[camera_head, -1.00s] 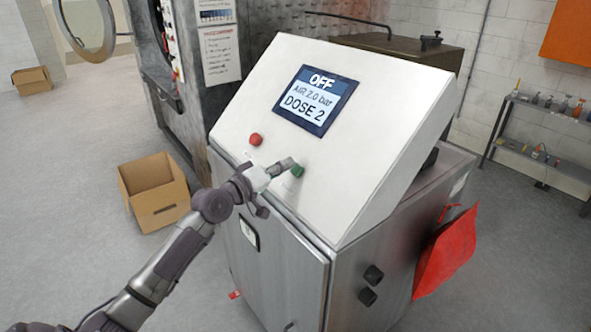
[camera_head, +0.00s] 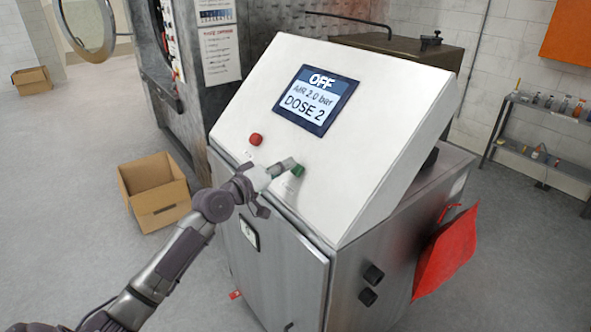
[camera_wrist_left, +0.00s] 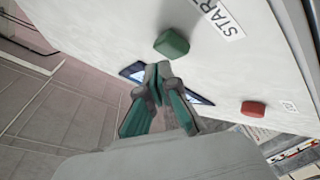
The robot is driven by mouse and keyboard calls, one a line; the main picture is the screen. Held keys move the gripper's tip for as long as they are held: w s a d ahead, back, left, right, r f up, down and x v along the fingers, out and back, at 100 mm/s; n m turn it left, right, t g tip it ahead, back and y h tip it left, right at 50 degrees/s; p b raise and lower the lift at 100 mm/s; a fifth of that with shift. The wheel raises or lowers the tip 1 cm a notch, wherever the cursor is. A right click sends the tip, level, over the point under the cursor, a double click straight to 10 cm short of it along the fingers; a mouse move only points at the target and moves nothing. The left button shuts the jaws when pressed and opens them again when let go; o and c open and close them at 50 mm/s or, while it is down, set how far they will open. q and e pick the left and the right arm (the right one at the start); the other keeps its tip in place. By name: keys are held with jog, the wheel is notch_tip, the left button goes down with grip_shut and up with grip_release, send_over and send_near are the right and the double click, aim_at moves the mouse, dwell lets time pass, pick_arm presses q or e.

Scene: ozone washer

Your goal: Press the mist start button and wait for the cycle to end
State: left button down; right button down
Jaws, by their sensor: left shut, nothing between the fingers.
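The green button (camera_head: 298,171) sits on the lower part of the white sloped panel (camera_head: 378,125). In the left wrist view the green button (camera_wrist_left: 171,44) is beside a START label (camera_wrist_left: 222,18). The red button (camera_head: 255,139) is to its left on the panel. The screen (camera_head: 315,100) reads OFF, AIR 2.0 bar, DOSE 2. My left gripper (camera_head: 292,162) is shut and empty, with its tips close to the green button. In the wrist view the left gripper (camera_wrist_left: 158,80) shows a small offset from the button; contact cannot be told. My right gripper is not in view.
The panel tops a steel cabinet (camera_head: 275,275). A red cloth-like sheet (camera_head: 445,252) hangs at its right side. An open cardboard box (camera_head: 155,192) stands on the floor to the left. A large steel machine with a round door (camera_head: 88,25) is behind.

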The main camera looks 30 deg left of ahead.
pick_arm(q)
jog(key=shift+w+d+f, duration=0.1)
jog(key=shift+w+f, duration=0.1)
jog(key=shift+f, duration=0.05)
jog(key=shift+w+d+f+b, duration=0.15)
jog(key=shift+w+f+b, duration=0.15)
jog(key=shift+f+b, duration=0.1)
dwell(1.0)
jog(key=shift+r, duration=0.1)
jog(key=shift+s+a+r+p, duration=0.25)
jog(key=shift+s+r+p, duration=0.3)
jog(key=shift+s+r, duration=0.05)
jog(key=shift+s+a+r, duration=0.1)
jog(key=shift+s+r, duration=0.05)
jog(key=shift+r, duration=0.1)
jog(key=shift+s+a+r+p, duration=0.3)
jog(key=shift+s+r+p, duration=0.35)
jog(key=shift+s+r, duration=0.15)
jog(key=shift+s+a+r+p, duration=0.3)
jog(key=shift+s+r+p, duration=0.35)
jog(key=shift+r, duration=0.1)
